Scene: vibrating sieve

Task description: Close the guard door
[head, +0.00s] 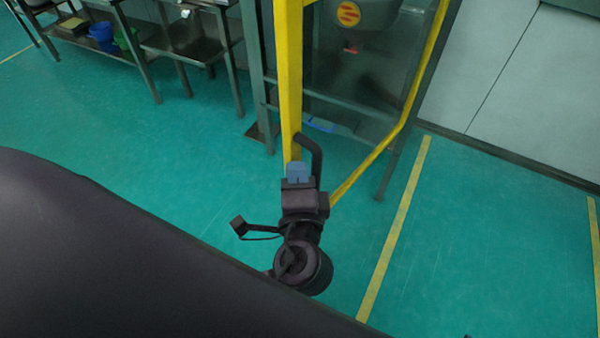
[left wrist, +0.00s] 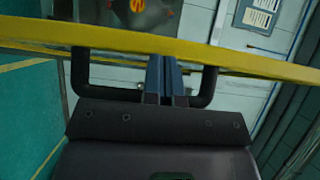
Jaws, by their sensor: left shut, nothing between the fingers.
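The guard door (head: 290,85) has a yellow frame and a see-through panel. It stands open in the head view, its handle edge towards me and its lower bar running back to the right. A black bar handle (head: 317,155) is on the near yellow upright. My left gripper (head: 298,170), with blue fingers, is shut and empty beside this handle. In the left wrist view, the shut fingers (left wrist: 166,78) point at the yellow bar (left wrist: 250,62), between the two ends of the handle (left wrist: 208,88). I cannot tell whether they touch it. My right gripper is not in view.
A grey-green machine frame (head: 257,70) stands behind the door, with a metal vessel (head: 365,25) seen through the panel. Metal tables (head: 190,45) with a blue bucket (head: 102,35) are at the upper left. The green floor (head: 480,250) is clear on the right.

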